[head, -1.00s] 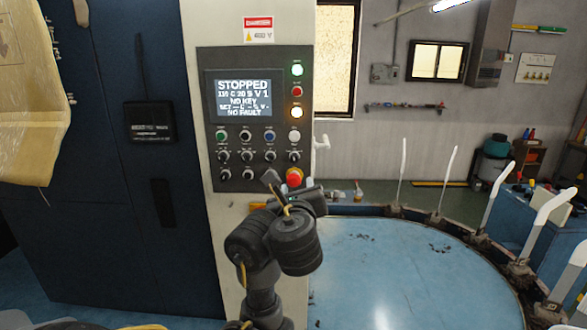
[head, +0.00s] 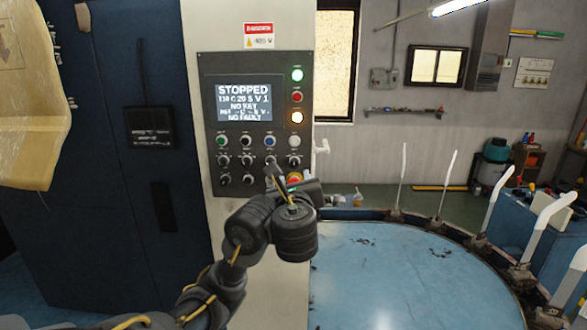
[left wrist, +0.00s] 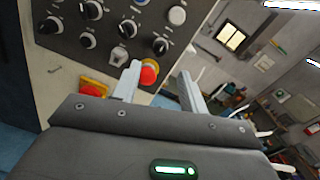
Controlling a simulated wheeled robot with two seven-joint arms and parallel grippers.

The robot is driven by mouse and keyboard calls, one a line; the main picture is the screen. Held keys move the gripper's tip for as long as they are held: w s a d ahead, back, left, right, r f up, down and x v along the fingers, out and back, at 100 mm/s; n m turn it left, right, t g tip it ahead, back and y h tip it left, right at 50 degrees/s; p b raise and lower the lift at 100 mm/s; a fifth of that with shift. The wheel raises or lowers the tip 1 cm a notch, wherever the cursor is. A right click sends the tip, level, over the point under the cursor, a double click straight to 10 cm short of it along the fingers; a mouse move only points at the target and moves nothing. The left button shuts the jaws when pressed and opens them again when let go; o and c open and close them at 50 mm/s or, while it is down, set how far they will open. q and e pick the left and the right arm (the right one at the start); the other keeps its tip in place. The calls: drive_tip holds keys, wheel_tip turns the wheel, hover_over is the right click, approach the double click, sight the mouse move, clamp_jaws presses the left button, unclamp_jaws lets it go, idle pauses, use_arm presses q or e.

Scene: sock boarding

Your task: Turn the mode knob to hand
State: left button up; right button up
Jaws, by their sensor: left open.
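The control panel (head: 210,90) stands upright on a pale cabinet column; its screen (head: 245,101) reads STOPPED, NO KEY and NO FAULT. Several small black knobs, including one at the lower right (head: 295,161), sit in rows under the screen; I cannot read which is the mode knob. My left gripper (head: 277,176) is in front of the lower right of the panel, hiding part of it. In the left wrist view its jaws (left wrist: 160,82) are open and empty. A red mushroom button (left wrist: 149,73) shows between them, and a black knob (left wrist: 160,46) lies just beyond. My right gripper is out of view.
A round blue table (head: 390,270) with upright white sock boards (head: 495,192) around its rim stands right of the panel. A dark blue cabinet (head: 110,240) is at the left.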

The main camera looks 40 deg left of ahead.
sight(294, 166)
use_arm(q)
drive_tip(key=b+x, duration=0.1)
drive_tip(key=x, duration=0.5)
drive_tip(key=shift+w+a+f, duration=0.15)
drive_tip(key=shift+a, duration=0.1)
drive_tip(key=shift+w+a+b, duration=0.3)
drive_tip(key=shift+w, duration=0.35)
drive_tip(key=shift+a, duration=0.1)
drive_tip(key=c, duration=0.7)
clamp_jaws()
